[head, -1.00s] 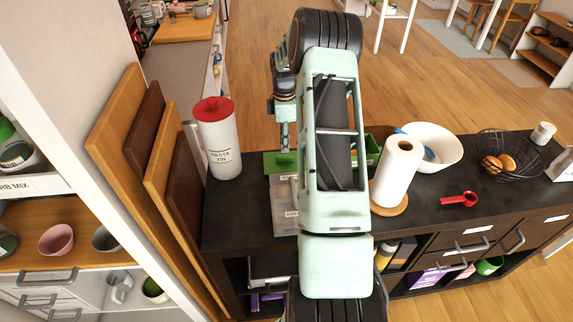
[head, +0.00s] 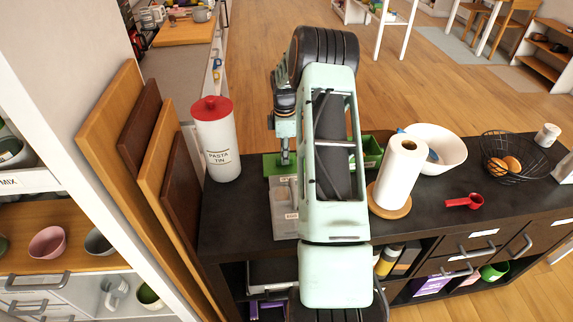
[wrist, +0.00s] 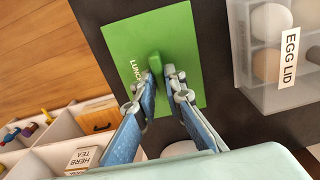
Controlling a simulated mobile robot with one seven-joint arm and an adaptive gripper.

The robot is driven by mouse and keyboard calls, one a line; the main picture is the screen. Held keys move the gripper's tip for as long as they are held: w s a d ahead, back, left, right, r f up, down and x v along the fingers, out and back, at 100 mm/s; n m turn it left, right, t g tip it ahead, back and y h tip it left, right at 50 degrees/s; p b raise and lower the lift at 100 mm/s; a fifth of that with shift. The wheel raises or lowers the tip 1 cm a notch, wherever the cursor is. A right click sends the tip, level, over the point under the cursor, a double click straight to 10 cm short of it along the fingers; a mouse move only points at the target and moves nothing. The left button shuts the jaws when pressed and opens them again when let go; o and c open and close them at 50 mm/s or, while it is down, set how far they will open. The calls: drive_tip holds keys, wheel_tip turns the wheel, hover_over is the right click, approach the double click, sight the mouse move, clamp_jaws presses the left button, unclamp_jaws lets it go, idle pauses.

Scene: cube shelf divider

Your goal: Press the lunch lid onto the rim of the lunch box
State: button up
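The lunch lid (wrist: 182,35) is a flat green plate with a raised green handle and a partly covered "LUNCH" label. In the head view the lid (head: 270,166) lies level at the counter's left part. My gripper (wrist: 161,74) is at the lid's handle, fingertips close together on its near end; I cannot tell whether they grip it. In the head view my gripper (head: 284,160) points straight down at the lid. The lunch box is not clearly seen, and I cannot tell whether it is under the lid. A green open container (head: 373,150) is partly behind my arm.
A clear egg box (wrist: 262,88) labelled "EGG LID" sits close beside the lid. The pasta tin (head: 216,140) stands to the left. A paper towel roll (head: 398,175), white bowl (head: 445,148), red scoop (head: 464,201) and wire basket (head: 512,160) are to the right.

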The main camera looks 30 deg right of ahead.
clamp_jaws()
drive_tip(key=shift+r, duration=0.2)
drive_tip(key=shift+r+p, duration=0.35)
drive_tip(key=shift+r, duration=0.15)
drive_tip(key=shift+r, duration=0.1)
drive_tip(key=shift+r+p, duration=1.95)
drive_tip(key=shift+r, duration=1.45)
